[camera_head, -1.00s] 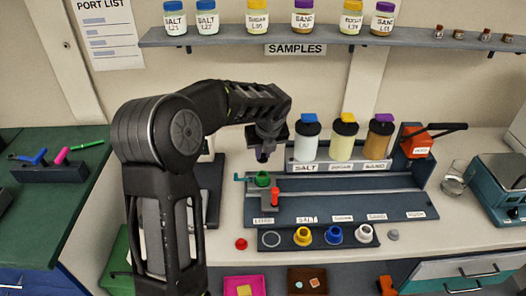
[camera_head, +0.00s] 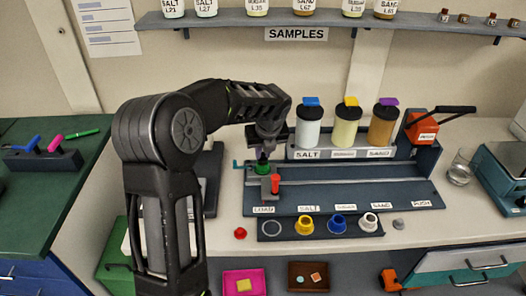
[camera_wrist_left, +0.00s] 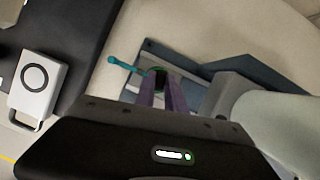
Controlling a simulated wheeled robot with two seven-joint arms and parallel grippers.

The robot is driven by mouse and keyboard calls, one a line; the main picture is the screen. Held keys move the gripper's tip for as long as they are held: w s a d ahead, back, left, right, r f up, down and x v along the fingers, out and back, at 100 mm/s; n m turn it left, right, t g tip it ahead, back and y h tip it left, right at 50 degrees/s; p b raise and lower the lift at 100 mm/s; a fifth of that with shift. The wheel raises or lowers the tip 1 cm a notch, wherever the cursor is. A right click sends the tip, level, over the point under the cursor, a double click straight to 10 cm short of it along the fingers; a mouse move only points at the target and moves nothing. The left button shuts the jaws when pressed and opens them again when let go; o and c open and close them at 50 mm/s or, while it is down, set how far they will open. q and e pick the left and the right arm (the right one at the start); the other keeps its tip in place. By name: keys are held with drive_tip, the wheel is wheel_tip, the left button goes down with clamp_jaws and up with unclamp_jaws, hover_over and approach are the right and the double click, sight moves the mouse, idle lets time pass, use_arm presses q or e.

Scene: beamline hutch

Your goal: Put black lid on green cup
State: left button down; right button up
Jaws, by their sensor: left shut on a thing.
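The green cup (camera_head: 262,169) stands at the left end of the grey rail rack, by the LOAD label, beside a red-topped block (camera_head: 275,184). My left gripper (camera_head: 263,152) points straight down right over the cup, shut on a small dark thing, which looks like the black lid (camera_wrist_left: 161,79). In the left wrist view, the fingers (camera_wrist_left: 160,92) hold it with a green rim showing around it. Whether the lid touches the cup is hidden by the fingers. My right gripper is not in view.
Salt, yellow and sand dispensers (camera_head: 346,127) stand behind the rack (camera_head: 340,201). An orange press (camera_head: 421,128) is to the right. A teal lever (camera_wrist_left: 122,64) sticks out beside the cup.

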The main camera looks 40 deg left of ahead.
use_arm(q)
drive_tip(key=shift+f+b, duration=0.3)
drive_tip(key=shift+f, duration=0.3)
idle(0.4)
drive_tip(key=c, duration=1.3)
unclamp_jaws()
drive_tip(key=shift+b+v, duration=0.45)
drive_tip(key=shift+v, duration=3.5)
drive_tip(key=shift+a, duration=0.1)
